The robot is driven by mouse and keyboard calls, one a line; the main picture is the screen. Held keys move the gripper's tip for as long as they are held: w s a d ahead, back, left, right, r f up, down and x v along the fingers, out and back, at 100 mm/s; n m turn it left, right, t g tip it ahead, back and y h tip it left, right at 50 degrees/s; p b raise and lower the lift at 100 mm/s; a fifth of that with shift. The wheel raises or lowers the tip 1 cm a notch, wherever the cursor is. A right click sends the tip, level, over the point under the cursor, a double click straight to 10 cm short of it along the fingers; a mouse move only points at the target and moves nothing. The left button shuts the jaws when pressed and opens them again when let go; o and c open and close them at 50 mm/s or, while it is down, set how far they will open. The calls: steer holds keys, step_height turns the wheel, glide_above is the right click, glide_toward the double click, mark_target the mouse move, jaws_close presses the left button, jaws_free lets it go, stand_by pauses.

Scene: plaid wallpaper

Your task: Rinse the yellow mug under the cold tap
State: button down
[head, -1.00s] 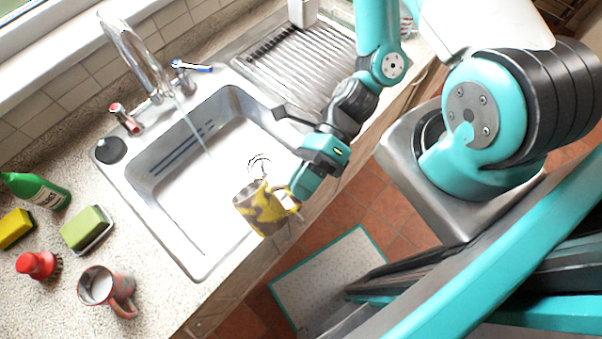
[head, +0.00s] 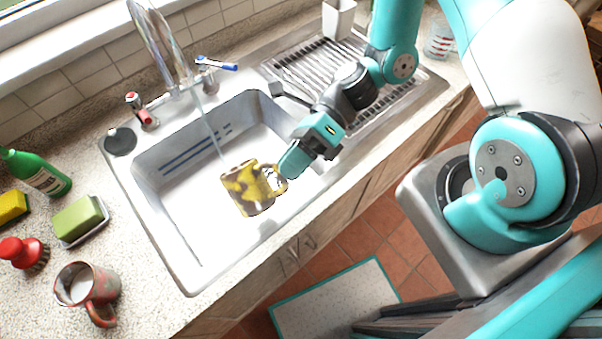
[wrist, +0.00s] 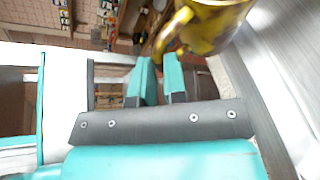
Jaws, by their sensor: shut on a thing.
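The yellow mug (head: 250,188) with brown patches is over the sink basin, near its front right side. My gripper (head: 283,172) is shut on its handle from the right. In the wrist view the mug (wrist: 215,24) is at the top, its handle by the fingertips (wrist: 160,62). A thin stream of water (head: 212,133) runs from the chrome tap (head: 157,40) and comes down by the mug's left rim. I cannot tell whether it enters the mug. The blue handle (head: 218,64) and the red handle (head: 137,102) sit on the tap.
The white sink basin (head: 180,210) is otherwise empty. A ribbed drainer (head: 310,72) with a white cup (head: 338,18) is to the right. On the left counter are a green bottle (head: 38,175), a green sponge (head: 78,217), a red brush (head: 20,252) and a reddish mug (head: 88,290).

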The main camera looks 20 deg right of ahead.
steer(key=w+a+f+b, duration=0.1)
steer(key=w+f+b, duration=0.1)
steer(key=w, duration=0.6)
steer(key=w+a+f+b, duration=0.2)
steer(key=w, duration=0.7)
steer(key=shift+w+f, duration=0.2)
steer(key=shift+w, duration=0.1)
steer(key=shift+d, duration=0.15)
stand_by(0.4)
steer(key=shift+w+d, duration=0.1)
steer(key=shift+d, duration=0.3)
steer(key=shift+a+p, duration=0.2)
steer(key=shift+p, duration=0.15)
steer(key=shift+a, duration=0.35)
steer(key=shift+d, duration=0.1)
steer(key=shift+d+p, duration=0.45)
steer(key=shift+a, duration=0.15)
